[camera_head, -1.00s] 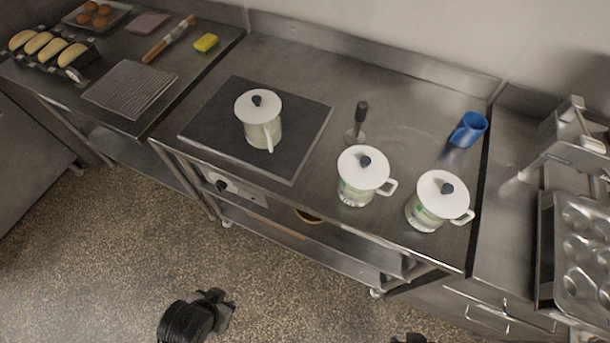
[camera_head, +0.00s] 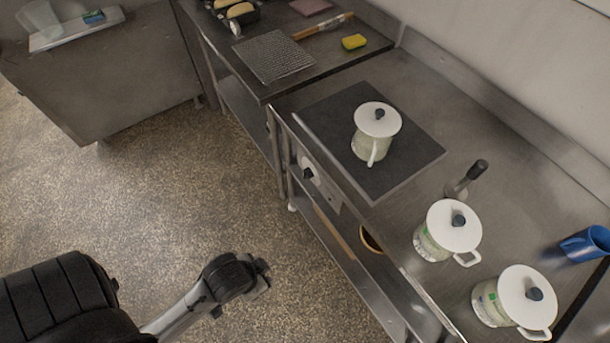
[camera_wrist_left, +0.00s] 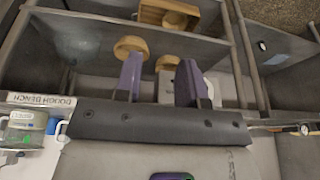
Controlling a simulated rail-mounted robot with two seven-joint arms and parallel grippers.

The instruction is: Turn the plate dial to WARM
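The plate dial (camera_head: 308,174) is a small dark knob on the light control panel (camera_head: 322,186) at the front of the bench, below the black hot plate (camera_head: 408,172). Its pointer setting is too small to read. A white-lidded pot (camera_head: 372,143) stands on the plate. My left gripper (camera_head: 260,280) is low over the floor, in front of the bench and apart from the dial; its fingers are hard to make out there. In the left wrist view its two purple fingers (camera_wrist_left: 160,82) stand apart with nothing held between them. My right gripper is out of view.
Two more lidded pots (camera_head: 434,247) (camera_head: 487,302), a dark-handled tool (camera_head: 466,180) and a blue cup (camera_head: 585,243) are on the bench. A lower shelf (camera_head: 345,262) runs beneath. The floor (camera_head: 190,190) before the bench is open. The wrist view shows a "DOUGH BENCH" label (camera_wrist_left: 40,100).

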